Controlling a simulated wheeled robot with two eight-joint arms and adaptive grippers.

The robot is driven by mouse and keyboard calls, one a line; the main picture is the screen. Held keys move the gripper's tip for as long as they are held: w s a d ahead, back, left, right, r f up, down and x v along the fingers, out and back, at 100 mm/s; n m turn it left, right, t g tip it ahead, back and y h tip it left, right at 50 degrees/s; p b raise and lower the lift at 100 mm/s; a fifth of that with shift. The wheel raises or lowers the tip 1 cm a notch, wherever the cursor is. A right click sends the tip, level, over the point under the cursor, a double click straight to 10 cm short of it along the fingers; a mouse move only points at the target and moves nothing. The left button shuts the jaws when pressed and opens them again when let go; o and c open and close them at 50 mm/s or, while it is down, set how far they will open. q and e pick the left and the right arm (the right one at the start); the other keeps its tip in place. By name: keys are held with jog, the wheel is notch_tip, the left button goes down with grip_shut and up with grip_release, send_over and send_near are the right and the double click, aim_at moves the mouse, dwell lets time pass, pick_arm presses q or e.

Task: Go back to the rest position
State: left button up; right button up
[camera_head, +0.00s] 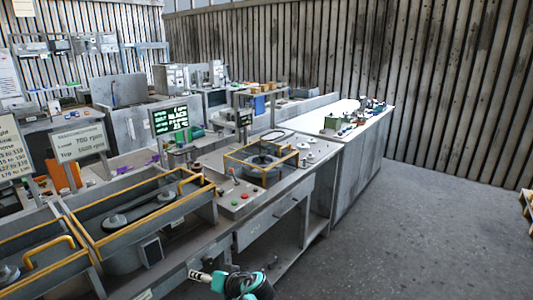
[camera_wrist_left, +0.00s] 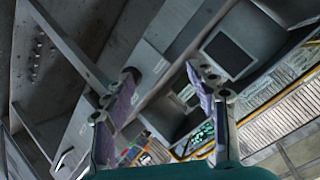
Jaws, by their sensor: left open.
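My left gripper (camera_wrist_left: 161,74) is open and empty in the left wrist view, with purple pads on its two fingers. In the head view a teal and black wrist with a pale gripper end (camera_head: 199,276) shows at the bottom edge, in front of the workbench; I take it as my left one. It points to the left and looks apart from the bench. Whether its fingers are spread is too small to tell there. My right gripper is not in view.
The workbench (camera_head: 232,222) runs from lower left to the back, with yellow-railed trays (camera_head: 91,238), a yellow-framed fixture (camera_head: 230,163) and a green-text screen (camera_head: 169,120). A white-topped counter (camera_head: 345,109) stands beyond.

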pick_arm(q)
jog(key=s+d+r+m+h, duration=0.1)
jog(key=s+h, duration=0.8)
jog(key=s, duration=1.6)
jog(key=shift+s+r+m+g, duration=0.15)
jog(key=shift+r+m+g, duration=0.3)
jog(key=shift+r, duration=0.2)
